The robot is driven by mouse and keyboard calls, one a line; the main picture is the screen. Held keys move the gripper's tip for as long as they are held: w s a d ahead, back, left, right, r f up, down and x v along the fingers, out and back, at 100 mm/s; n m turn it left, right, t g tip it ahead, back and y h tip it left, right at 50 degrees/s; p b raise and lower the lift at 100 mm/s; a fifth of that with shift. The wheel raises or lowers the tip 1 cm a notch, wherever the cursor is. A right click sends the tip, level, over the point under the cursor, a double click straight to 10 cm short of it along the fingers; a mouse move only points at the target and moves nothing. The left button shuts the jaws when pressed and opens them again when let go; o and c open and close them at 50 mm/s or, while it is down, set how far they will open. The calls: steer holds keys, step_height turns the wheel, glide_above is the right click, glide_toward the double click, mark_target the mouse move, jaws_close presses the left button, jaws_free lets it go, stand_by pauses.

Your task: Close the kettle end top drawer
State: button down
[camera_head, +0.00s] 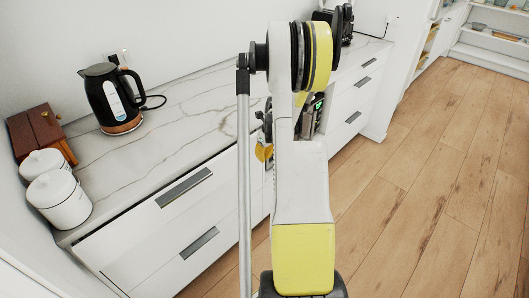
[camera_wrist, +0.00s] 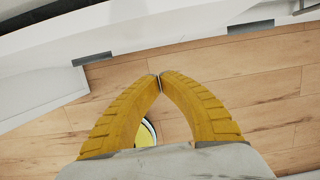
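The black kettle (camera_head: 112,98) stands on the marble counter at the left. Below the counter at that end, the top drawer front (camera_head: 140,222) is white with a dark handle (camera_head: 184,187). It looks near flush with the cabinet; I cannot tell whether a small gap is left. A lower drawer handle (camera_head: 199,242) is beneath it. My gripper (camera_wrist: 160,78) is shut and empty, its yellow fingertips touching. In the head view it is mostly hidden behind my arm, beside the counter front, right of the kettle-end drawer. The middle cabinet fronts are hidden by my arm.
The marble counter (camera_head: 190,105) carries two white canisters (camera_head: 60,198) and a wooden box (camera_head: 40,132). More drawers with dark handles (camera_head: 362,80) are at the far right. The wooden floor (camera_head: 440,180) is clear. White shelves (camera_head: 490,45) stand at the back right.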

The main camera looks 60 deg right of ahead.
steer(key=shift+w+d+f+b, duration=0.15)
steer(key=shift+w+f+b, duration=0.05)
steer(key=shift+w, duration=0.5)
steer(key=shift+w+d+f+b, duration=0.15)
steer(key=shift+w+d+b, duration=0.1)
steer(key=shift+w, duration=0.5)
steer(key=shift+w+d+f+b, duration=0.1)
steer(key=shift+w+f+b, duration=0.1)
steer(key=shift+w, duration=0.5)
